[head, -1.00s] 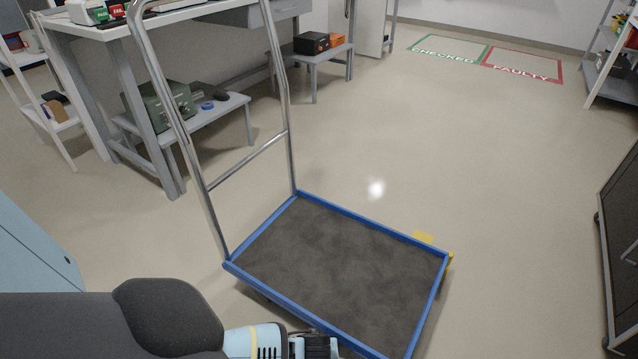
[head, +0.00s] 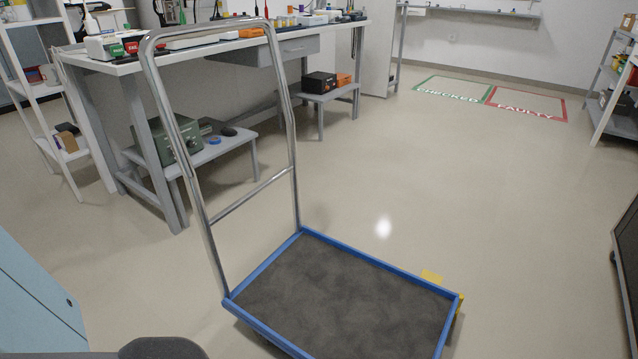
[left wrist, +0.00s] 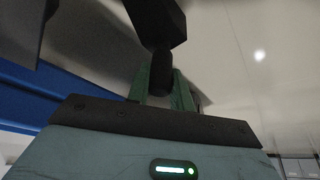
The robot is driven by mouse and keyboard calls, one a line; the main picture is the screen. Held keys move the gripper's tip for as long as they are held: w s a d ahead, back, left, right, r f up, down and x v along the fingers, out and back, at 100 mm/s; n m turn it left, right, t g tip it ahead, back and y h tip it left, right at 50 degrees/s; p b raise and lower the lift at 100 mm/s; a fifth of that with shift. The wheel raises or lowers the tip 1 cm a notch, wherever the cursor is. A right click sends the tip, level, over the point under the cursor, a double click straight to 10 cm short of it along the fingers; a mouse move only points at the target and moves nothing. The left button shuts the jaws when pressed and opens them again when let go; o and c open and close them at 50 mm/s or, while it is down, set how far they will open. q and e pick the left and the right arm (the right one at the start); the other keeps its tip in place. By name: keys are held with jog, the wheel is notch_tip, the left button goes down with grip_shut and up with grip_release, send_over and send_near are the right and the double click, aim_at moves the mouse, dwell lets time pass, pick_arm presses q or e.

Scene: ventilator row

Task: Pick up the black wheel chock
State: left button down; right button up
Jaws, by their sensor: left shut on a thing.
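In the left wrist view, my left gripper (left wrist: 160,76) has its two green-grey fingers shut on a black piece, which appears to be part of the black wheel chock (left wrist: 157,22). The chock's dark, blocky part extends beyond the fingertips towards the top of the picture. Its full outline is hard to make out. In the head view neither the chock nor my left gripper shows; only a dark part of my arm shows at the bottom left. My right gripper is in neither view.
A platform trolley with a blue rim (head: 380,264) and a chrome handle stands close in front. A workbench (head: 235,42) is behind at left. Open floor lies right of the trolley.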

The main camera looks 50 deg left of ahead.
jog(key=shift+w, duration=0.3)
